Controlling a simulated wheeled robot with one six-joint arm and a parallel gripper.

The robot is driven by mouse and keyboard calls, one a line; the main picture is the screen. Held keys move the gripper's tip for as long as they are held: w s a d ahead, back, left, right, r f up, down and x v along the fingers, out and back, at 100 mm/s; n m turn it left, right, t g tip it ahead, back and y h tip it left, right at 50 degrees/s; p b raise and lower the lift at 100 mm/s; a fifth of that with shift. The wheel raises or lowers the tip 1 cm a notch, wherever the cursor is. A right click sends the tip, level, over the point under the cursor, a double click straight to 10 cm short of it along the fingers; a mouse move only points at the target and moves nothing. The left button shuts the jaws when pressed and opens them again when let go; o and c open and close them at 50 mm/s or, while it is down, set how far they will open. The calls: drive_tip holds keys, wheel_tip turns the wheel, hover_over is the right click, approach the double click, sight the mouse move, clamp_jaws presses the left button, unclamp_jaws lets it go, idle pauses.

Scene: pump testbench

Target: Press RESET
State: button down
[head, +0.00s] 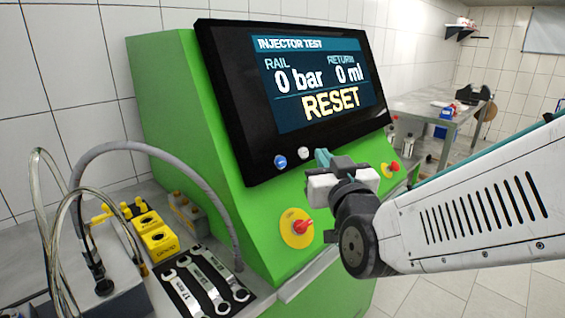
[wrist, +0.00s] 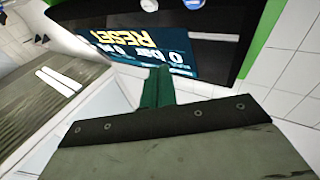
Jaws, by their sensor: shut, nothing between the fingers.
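The green test bench (head: 165,100) carries a black-framed screen (head: 320,80) reading INJECTOR TEST, rail 0 bar, return 0 ml, and RESET in large yellow letters. On the lower bezel are a blue button (head: 280,162) and a white button (head: 304,153). Both also show at the top edge of the wrist view, white (wrist: 149,5) and blue (wrist: 193,4). My gripper (head: 321,157) is shut and empty, its teal fingertips just right of the white button in the head view. In the wrist view the fingertips (wrist: 158,72) appear apart from both buttons.
A metal table (head: 425,108) stands behind at the right.

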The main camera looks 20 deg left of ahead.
sight(281, 162)
drive_tip(key=w+a+f, duration=0.3)
drive_tip(key=a, duration=0.4)
drive_tip(key=shift+a+f, duration=0.15)
drive_tip(key=shift+f, duration=0.25)
idle(1.9)
drive_tip(key=shift+w+a+f, duration=0.15)
drive_tip(key=shift+a, duration=0.2)
drive_tip(key=shift+w+a+f, duration=0.15)
drive_tip(key=shift+a+f, duration=0.1)
drive_tip(key=shift+a, duration=0.15)
idle(0.8)
drive_tip(key=shift+d+r, duration=0.1)
drive_tip(key=shift+d, duration=0.05)
drive_tip(key=shift+s+d+r, duration=0.3)
drive_tip(key=shift+d, duration=0.3)
